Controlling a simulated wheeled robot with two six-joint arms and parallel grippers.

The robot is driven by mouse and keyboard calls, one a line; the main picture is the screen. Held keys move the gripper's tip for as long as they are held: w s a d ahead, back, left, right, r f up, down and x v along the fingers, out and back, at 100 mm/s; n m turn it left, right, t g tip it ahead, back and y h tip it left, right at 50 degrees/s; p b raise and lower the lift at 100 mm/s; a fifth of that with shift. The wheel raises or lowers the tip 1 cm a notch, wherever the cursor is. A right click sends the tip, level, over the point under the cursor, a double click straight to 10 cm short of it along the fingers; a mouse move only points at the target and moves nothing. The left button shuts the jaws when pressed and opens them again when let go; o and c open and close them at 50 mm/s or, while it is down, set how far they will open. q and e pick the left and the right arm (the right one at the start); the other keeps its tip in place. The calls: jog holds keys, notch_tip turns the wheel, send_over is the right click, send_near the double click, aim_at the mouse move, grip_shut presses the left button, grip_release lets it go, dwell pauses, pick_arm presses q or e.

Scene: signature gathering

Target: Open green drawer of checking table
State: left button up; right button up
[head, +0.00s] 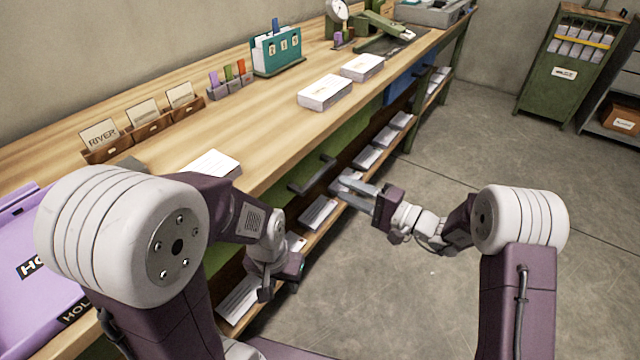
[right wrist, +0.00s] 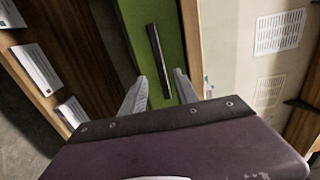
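The green drawer (head: 343,139) sits under the wooden tabletop of the long table (head: 268,176) and looks closed. Its dark bar handle (head: 312,178) stands out from its front. In the right wrist view the green front (right wrist: 140,18) shows with the handle (right wrist: 158,55) ahead. My right gripper (head: 358,193) is open and empty, its fingers pointing at the drawer. In the right wrist view the handle lies between the lines of the fingertips (right wrist: 162,82), seemingly still ahead of them. My left gripper (head: 268,285) hangs beside the table's front, its fingers partly hidden.
A lower shelf (head: 334,208) with several paper stacks runs below the drawers. A blue drawer (head: 408,84) is further along. White stacks (head: 325,92), a teal file holder (head: 278,50) and card boxes (head: 146,127) stand on the tabletop. The floor (head: 430,285) to the right is clear.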

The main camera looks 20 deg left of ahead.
aim_at(321, 178)
jog(key=b+x, duration=0.2)
jog(key=x, duration=0.7)
grip_shut()
dwell(1.3)
